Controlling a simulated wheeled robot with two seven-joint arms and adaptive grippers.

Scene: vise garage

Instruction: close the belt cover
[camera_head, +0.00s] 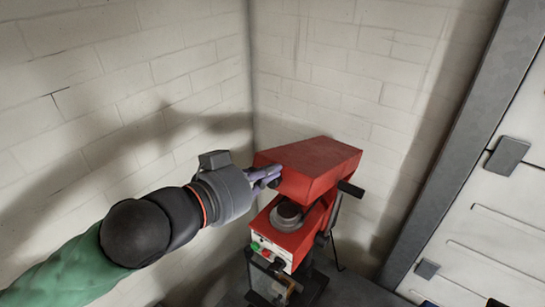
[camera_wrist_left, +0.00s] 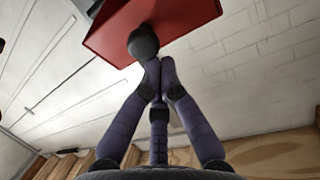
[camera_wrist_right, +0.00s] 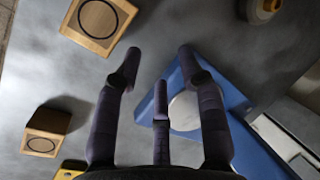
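The belt cover (camera_head: 312,165) is the red box-shaped top of a red machine. It stands raised and tilted above the red lower body (camera_head: 292,240), with a dark round pulley-like part (camera_head: 287,213) exposed between them. My left gripper (camera_head: 268,177) is at the cover's left side. In the left wrist view its fingers (camera_wrist_left: 160,68) are drawn together just below a dark round knob (camera_wrist_left: 143,43) in front of the red cover (camera_wrist_left: 135,20); whether they pinch it cannot be told. My right gripper (camera_wrist_right: 159,70) is open and empty, away from the cover.
Pale brick walls (camera_head: 150,60) meet in a corner close behind the machine. A black handle (camera_head: 350,188) sticks out at the cover's right. The right wrist view shows wooden blocks (camera_wrist_right: 98,24) and a blue object (camera_wrist_right: 195,75) on a grey surface.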

